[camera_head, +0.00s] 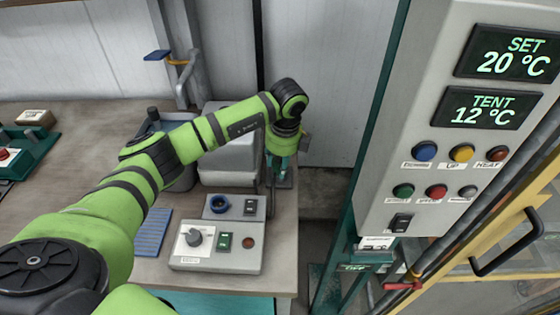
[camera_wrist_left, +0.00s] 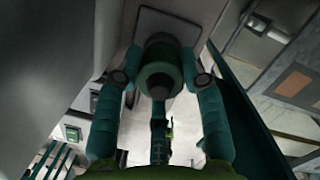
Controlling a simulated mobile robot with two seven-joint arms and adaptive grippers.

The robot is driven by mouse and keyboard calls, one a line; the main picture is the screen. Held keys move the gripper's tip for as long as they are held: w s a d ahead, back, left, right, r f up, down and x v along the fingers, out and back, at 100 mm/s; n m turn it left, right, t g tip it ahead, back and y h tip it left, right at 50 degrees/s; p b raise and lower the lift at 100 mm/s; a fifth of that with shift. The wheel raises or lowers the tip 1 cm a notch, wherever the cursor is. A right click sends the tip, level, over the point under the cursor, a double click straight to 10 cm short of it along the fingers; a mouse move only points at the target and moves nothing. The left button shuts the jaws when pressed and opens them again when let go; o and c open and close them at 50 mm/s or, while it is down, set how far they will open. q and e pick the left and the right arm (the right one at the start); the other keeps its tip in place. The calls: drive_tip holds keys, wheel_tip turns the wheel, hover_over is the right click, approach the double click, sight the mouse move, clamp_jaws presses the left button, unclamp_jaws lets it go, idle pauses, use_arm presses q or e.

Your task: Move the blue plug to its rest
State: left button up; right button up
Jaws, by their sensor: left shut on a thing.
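My left gripper (camera_head: 279,168) is at the right end of the bench, beyond the control box, pointing down and partly hidden by its own wrist. In the left wrist view its two fingers (camera_wrist_left: 160,80) are shut on a dark green, round-bodied plug-like piece (camera_wrist_left: 161,52). A pale square plate (camera_wrist_left: 190,30) is behind this piece; I cannot tell whether they touch. My right gripper is not in view.
A grey bin (camera_head: 228,172) stands behind the control box. A blue ribbed pad (camera_head: 152,232) lies left of it. A tall control panel (camera_head: 400,180) on a green post stands to the right.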

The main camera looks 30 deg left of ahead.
use_arm(q)
drive_tip(key=o, duration=1.3)
drive_tip(key=shift+f, duration=0.1)
drive_tip(key=shift+c, duration=0.2)
wheel_tip(320, 180, up, 12)
drive_tip(key=d, duration=0.1)
drive_tip(key=shift+s+d, duration=0.25)
drive_tip(key=shift+s, duration=0.05)
drive_tip(key=shift+f, duration=0.1)
